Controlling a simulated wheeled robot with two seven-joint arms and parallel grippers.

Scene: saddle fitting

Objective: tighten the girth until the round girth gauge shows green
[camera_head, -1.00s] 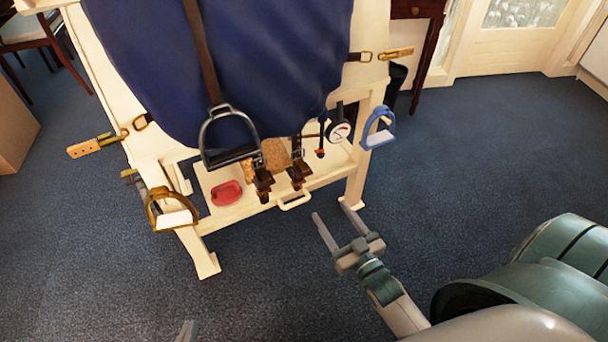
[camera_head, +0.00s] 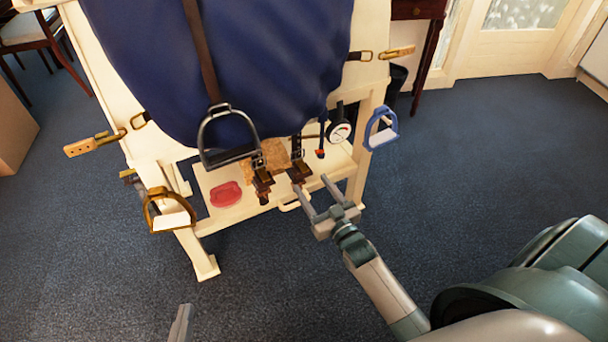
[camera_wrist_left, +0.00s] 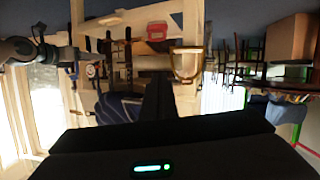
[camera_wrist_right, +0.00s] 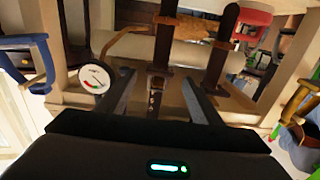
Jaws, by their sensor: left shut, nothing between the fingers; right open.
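The round girth gauge (camera_head: 339,131) has a white face and black rim and hangs at the stand's right side. It also shows in the right wrist view (camera_wrist_right: 94,79), with red on its face; its needle reading is too small to tell. Two dark girth straps with buckles, one left (camera_head: 262,186) and one right (camera_head: 298,170), hang below the blue saddle cloth (camera_head: 240,60). My right gripper (camera_head: 311,184) is open just below the right strap, whose end (camera_wrist_right: 155,95) appears between its fingers in the right wrist view. My left gripper (camera_head: 182,325) is shut and empty, low and away from the stand.
A black stirrup (camera_head: 228,155) hangs in front, a brass stirrup (camera_head: 168,212) at left and a blue stirrup (camera_head: 380,128) at right. A red object (camera_head: 226,194) lies on the stand's lower shelf (camera_head: 240,212). The carpet in front is clear.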

